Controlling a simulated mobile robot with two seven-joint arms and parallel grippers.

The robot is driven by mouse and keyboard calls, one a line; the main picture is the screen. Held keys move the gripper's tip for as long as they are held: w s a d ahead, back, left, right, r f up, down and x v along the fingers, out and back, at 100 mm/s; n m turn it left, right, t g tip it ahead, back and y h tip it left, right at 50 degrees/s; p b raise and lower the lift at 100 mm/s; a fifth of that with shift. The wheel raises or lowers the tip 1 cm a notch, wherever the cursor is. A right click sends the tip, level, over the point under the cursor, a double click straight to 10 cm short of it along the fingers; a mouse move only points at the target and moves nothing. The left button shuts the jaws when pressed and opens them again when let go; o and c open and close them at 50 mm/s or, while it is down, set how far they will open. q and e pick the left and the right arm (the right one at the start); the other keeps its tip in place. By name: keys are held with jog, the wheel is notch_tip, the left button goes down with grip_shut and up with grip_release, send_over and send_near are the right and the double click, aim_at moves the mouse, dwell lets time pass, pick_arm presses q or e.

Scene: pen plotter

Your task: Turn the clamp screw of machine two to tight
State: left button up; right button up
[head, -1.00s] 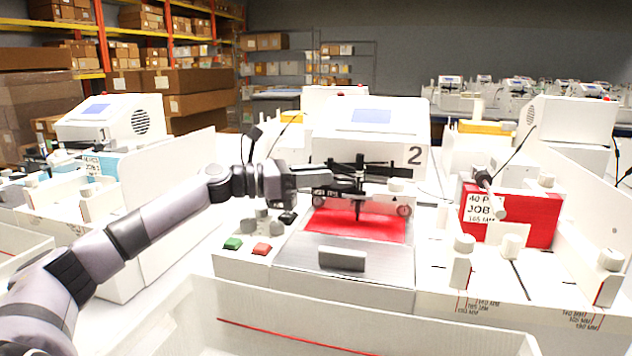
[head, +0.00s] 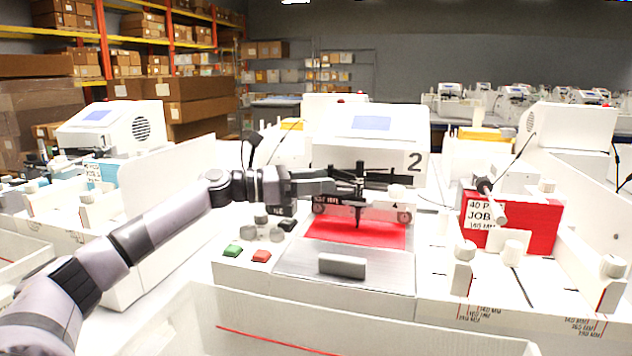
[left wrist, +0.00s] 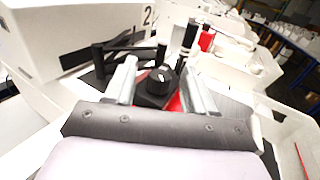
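Machine two (head: 345,148) is a white plotter marked "2", with a red sheet (head: 340,228) on its bed and a dark pen carriage above it. The clamp screw (left wrist: 160,76) shows in the left wrist view as a black knob with a white mark. My left gripper (head: 338,188) reaches in from the left at the carriage. In the left wrist view its two fingers stand apart, one on each side of the knob, with a gap visible around it. In the head view the knob cannot be made out behind the gripper. My right gripper is not in view.
Green (head: 233,249) and red (head: 261,256) buttons sit at the machine's front left. A white bin (head: 330,325) stands in front. A red job block (head: 535,225) with a label stands to the right. Another plotter (head: 105,130) stands at the left.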

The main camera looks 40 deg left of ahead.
pick_arm(q)
jog(key=shift+s+a+f, duration=0.1)
jog(key=shift+s+a+f+b, duration=0.15)
jog(key=shift+s+a+b, duration=0.15)
jog(key=shift+s+b, duration=0.2)
jog(key=shift+s+a+b, duration=0.35)
jog(key=shift+s+b, duration=0.1)
jog(key=shift+s, duration=0.05)
jog(key=shift+b+v, duration=0.6)
jog(key=shift+v, duration=0.3)
jog(key=shift+b+v, duration=0.4)
jog(key=shift+v, duration=0.9)
jog(key=shift+r, duration=0.25)
